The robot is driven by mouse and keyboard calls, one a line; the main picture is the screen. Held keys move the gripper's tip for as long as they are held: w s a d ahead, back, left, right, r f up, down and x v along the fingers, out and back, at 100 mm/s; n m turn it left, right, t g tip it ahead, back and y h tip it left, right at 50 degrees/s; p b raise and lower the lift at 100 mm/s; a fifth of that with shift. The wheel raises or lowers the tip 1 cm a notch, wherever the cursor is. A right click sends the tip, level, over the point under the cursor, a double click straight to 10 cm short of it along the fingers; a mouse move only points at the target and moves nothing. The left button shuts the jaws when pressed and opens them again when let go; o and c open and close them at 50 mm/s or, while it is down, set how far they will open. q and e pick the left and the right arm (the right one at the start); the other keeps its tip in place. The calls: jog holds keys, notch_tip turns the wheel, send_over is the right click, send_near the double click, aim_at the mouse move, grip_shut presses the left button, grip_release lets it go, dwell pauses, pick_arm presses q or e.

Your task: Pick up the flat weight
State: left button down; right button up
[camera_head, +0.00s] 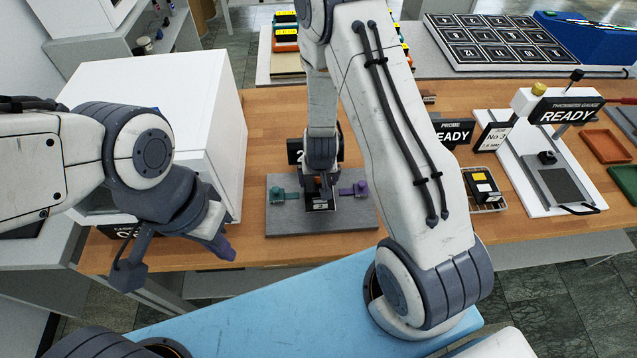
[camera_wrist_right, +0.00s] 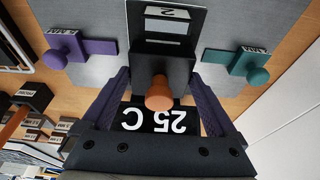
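A black block with an orange knob (camera_wrist_right: 160,97) lies between my right fingers in the right wrist view; I take it for the flat weight, though no view names it. A white label marked 2 (camera_wrist_right: 166,12) shows just beyond it. My right gripper (camera_wrist_right: 160,85) has its fingers apart, one along each side of the block; whether they press on it I cannot tell. In the head view my right gripper (camera_head: 321,178) is over the grey plate (camera_head: 290,220), partly hidden by its arm. My left gripper (camera_head: 178,262) is open and empty at the left, in front of the table.
A white cabinet (camera_head: 200,110) stands left. A tray with a yellow-labelled black block (camera_head: 483,186) and a thickness gauge (camera_head: 550,170) stand right. Front table between is bare.

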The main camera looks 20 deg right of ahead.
jog(key=c, duration=1)
jog(key=shift+w, duration=0.1)
grip_shut()
jog(key=shift+r, duration=0.2)
